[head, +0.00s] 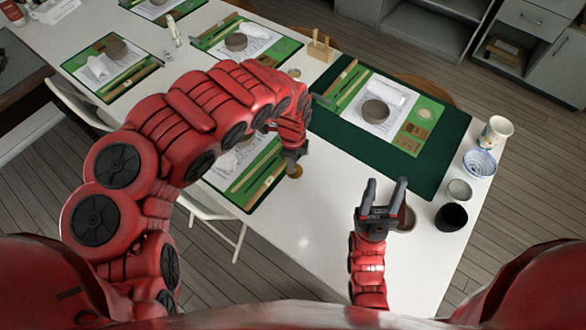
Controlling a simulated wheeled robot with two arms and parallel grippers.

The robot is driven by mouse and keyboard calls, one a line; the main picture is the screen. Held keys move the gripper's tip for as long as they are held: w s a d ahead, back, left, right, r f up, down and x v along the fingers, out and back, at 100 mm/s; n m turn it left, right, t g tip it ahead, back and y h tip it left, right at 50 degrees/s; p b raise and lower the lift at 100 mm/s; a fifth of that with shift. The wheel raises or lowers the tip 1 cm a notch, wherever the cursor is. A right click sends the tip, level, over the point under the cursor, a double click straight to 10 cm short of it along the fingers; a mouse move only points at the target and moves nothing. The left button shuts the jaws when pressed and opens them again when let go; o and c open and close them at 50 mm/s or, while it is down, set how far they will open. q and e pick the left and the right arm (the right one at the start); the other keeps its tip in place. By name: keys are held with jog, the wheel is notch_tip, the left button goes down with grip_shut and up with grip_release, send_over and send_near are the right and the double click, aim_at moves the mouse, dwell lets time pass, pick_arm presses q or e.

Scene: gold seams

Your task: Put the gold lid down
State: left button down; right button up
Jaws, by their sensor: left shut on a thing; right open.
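My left gripper (294,160) points down over the white table, near the left edge of the large dark green mat. It is shut on a small round gold-brown thing, which looks like the gold lid (295,172). The lid is small and partly hidden by the gripper; I cannot tell whether it touches the table. My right gripper (384,192) is open and empty, with its fingers pointing away from me, near the front of the table. Another small gold-coloured round thing (295,73) is further back, partly hidden by my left arm.
The dark green mat (452,135) holds papers and a brown bowl (375,111). A brown bowl (407,217) is beside my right gripper. A black cup (451,217), a grey bowl (459,190), a blue-patterned bowl (480,163) and a patterned cup (495,132) line the right edge. The table (310,225) is clear at front centre.

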pick_arm(q)
jog(key=shift+w+d+f, duration=0.15)
jog(key=shift+w+d, duration=0.1)
jog(key=shift+w, duration=0.25)
jog(key=shift+w+a, duration=0.1)
jog(key=shift+w, duration=0.4)
notch_tip(320, 180, down, 3)
jog(key=shift+w+r, duration=0.1)
jog(key=shift+r, duration=0.05)
jog(key=shift+a+f, duration=0.1)
jog(key=shift+f, duration=0.25)
jog(key=shift+f, duration=0.5)
jog(key=c, duration=0.8)
grip_release()
jog(key=shift+r, duration=0.1)
